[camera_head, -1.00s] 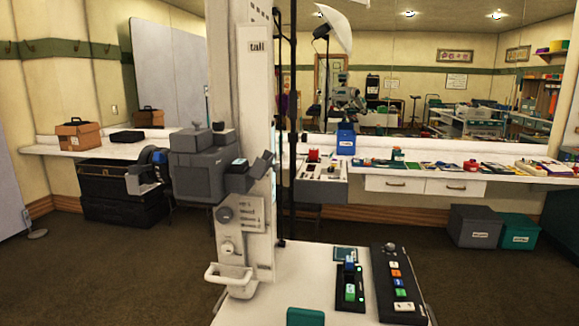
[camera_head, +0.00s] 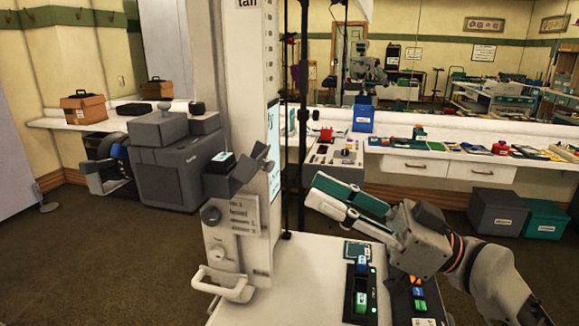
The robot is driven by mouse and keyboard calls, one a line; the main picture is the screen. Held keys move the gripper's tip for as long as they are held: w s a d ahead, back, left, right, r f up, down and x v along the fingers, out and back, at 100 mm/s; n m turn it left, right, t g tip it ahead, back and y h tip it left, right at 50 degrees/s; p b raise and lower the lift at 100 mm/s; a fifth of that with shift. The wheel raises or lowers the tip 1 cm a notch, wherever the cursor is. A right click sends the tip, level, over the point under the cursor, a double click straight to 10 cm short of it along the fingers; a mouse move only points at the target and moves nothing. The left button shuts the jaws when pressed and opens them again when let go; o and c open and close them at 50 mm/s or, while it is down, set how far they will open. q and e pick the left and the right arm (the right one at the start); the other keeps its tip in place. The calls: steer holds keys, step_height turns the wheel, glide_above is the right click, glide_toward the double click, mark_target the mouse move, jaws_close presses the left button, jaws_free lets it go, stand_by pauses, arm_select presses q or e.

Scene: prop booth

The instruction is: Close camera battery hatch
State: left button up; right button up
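The grey camera (camera_head: 172,170) is mounted on the left side of the white column. A dark battery-like block with a pale blue label (camera_head: 222,158) shows at its right side. Beside it, a dark grey flap, which looks like the hatch (camera_head: 247,174), stands tilted outward and open. My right gripper (camera_head: 318,190) comes in from the lower right, over the white worktop and apart from the flap, to its right. A teal slab (camera_head: 350,193) shows along its pale finger. I cannot tell whether the slab is a finger part or a held thing. My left gripper is not in view.
The white column (camera_head: 257,70) with its handle (camera_head: 224,284) stands close by the hatch. A charger with a green-topped battery (camera_head: 361,298) is on the white worktop (camera_head: 290,280). My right arm partly covers the button panel (camera_head: 424,317). A shelf with small items runs behind.

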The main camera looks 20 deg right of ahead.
mark_target(259, 163)
steer(key=p+x, duration=0.4)
steer(key=x, duration=0.3)
steer(key=shift+a+f, duration=0.1)
jaws_close()
